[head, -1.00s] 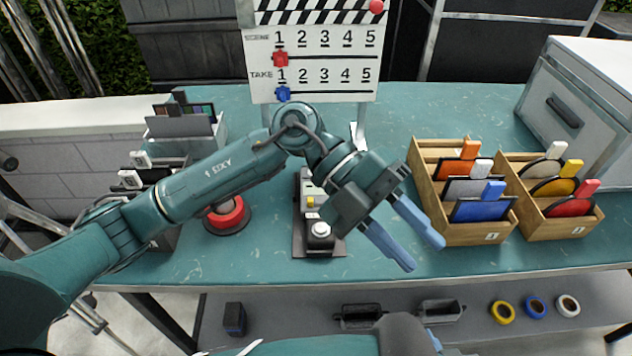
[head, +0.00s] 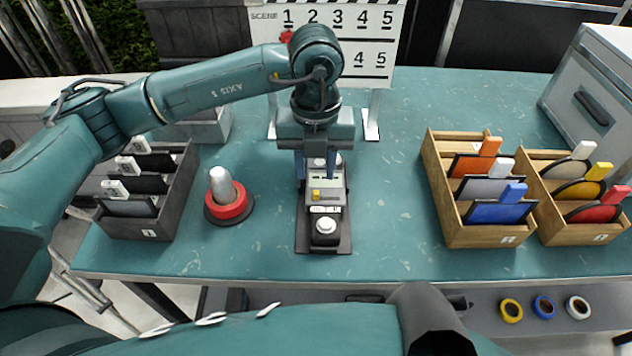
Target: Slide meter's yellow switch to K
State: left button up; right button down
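The meter (head: 340,208) is a narrow grey device with a round white knob at its near end, lying on a dark base plate on the teal table. Its small yellow switch (head: 316,195) sits towards the left of its face. The letters are too small to read, so I cannot tell which mark the switch is at. My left gripper (head: 315,172) points down over the far part of the meter, just beyond the switch. Its blue fingers are apart, with the far end of the meter showing between them. I cannot tell whether they touch it. My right gripper is out of view.
A red ring holder (head: 233,208) with a silver post stands left of the meter. A dark slotted box (head: 181,210) is farther left. Wooden filter boxes (head: 455,234) stand right. The clapperboard (head: 378,62) stands behind. Table beside the meter's right side is clear.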

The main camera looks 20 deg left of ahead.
aim_at(316, 192)
pick_arm(q)
jog(key=shift+f, duration=2.75)
jog(key=shift+c, duration=0.4)
grip_shut()
